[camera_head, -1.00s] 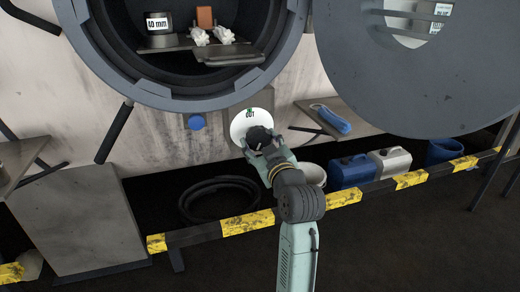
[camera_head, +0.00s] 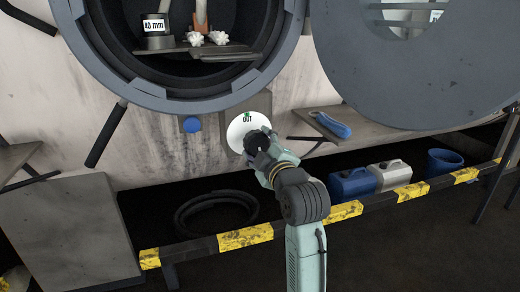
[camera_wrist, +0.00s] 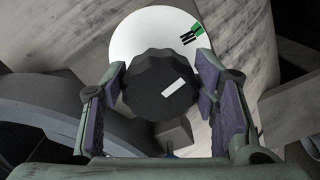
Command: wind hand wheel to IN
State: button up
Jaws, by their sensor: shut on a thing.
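The hand wheel (camera_head: 257,141) is a black scalloped knob in front of a round white dial (camera_head: 236,132). In the head view, "OUT" and a green mark show at the dial's top. In the wrist view the knob (camera_wrist: 160,85) fills the middle and bears a white bar pointing up and right. The white dial (camera_wrist: 140,38) behind it shows a green mark beside black lettering that I cannot read surely. My gripper (camera_wrist: 162,92) has one finger on each side of the knob and is shut on it. In the head view its fingers are partly hidden by the wrist.
A blue knob (camera_head: 192,124) sits left of the dial. The round vessel opening (camera_head: 180,95) is above, and a large grey door (camera_head: 420,75) is at right. A yellow-black rail (camera_head: 247,238) crosses below, with a coiled hose (camera_head: 215,208) and blue container (camera_head: 352,182) behind it.

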dwell(0.5)
jog(key=o, duration=1.2)
jog(key=shift+c, duration=0.2)
jog(key=shift+s, duration=0.1)
jog(key=v, duration=1.2)
